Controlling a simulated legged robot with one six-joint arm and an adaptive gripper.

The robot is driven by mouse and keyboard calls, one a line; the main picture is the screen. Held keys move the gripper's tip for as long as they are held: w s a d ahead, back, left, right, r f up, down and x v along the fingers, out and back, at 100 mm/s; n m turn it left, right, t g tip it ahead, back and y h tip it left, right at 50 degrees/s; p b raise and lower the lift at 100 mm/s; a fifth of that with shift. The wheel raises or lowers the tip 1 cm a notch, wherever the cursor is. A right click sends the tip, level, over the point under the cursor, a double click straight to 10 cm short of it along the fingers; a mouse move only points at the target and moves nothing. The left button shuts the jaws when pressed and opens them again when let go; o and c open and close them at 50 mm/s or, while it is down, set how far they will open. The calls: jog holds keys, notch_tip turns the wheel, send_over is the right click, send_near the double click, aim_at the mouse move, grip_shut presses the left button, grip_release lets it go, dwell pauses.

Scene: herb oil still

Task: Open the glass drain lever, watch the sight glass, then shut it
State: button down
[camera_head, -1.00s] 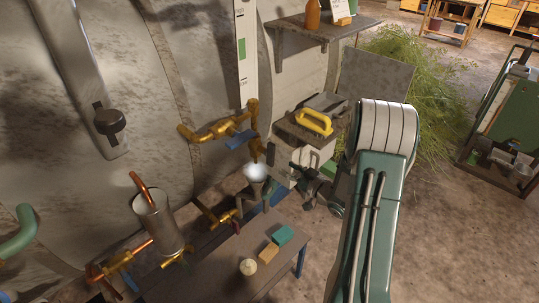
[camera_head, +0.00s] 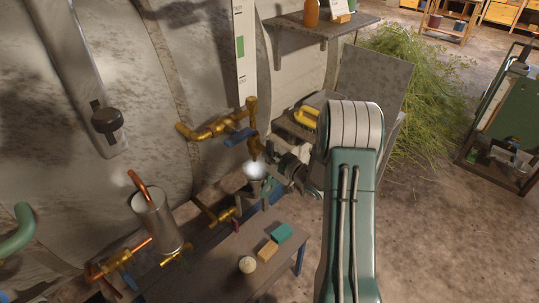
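The glass (camera_head: 256,170) with a bright, whitish top stands below a brass pipe outlet, beside the bench. A brass valve (camera_head: 207,211) with a small dark red lever (camera_head: 235,226) sits just left of and below it. I cannot tell for certain which lever is the glass drain lever. My gripper (camera_head: 268,187) is close to the right side of the glass, small and dark, partly merged with the fittings there. I cannot tell whether it touches anything or how far its fingers are apart. The level inside the glass is not readable.
An upper brass pipe (camera_head: 222,127) carries a blue lever (camera_head: 239,137). A metal can (camera_head: 158,220) with copper pipes stands left. The bench (camera_head: 225,271) holds a teal block (camera_head: 282,232), a tan block (camera_head: 267,251) and a pale round item (camera_head: 247,265). A yellow-handled object (camera_head: 307,117) is behind my arm.

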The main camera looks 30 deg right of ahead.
dwell(0.4)
jog(key=m, duration=0.4)
jog(key=shift+m, duration=0.3)
jog(key=m, duration=0.4)
jog(key=shift+a+r+m, duration=0.1)
jog(key=shift+a+m, duration=0.05)
jog(key=shift+m, duration=0.15)
jog(key=m, duration=0.4)
jog(key=shift+r, duration=0.1)
jog(key=shift+m, duration=2)
jog(key=shift+s, duration=0.1)
jog(key=c, duration=0.6)
grip_release()
jog(key=shift+c, duration=0.2)
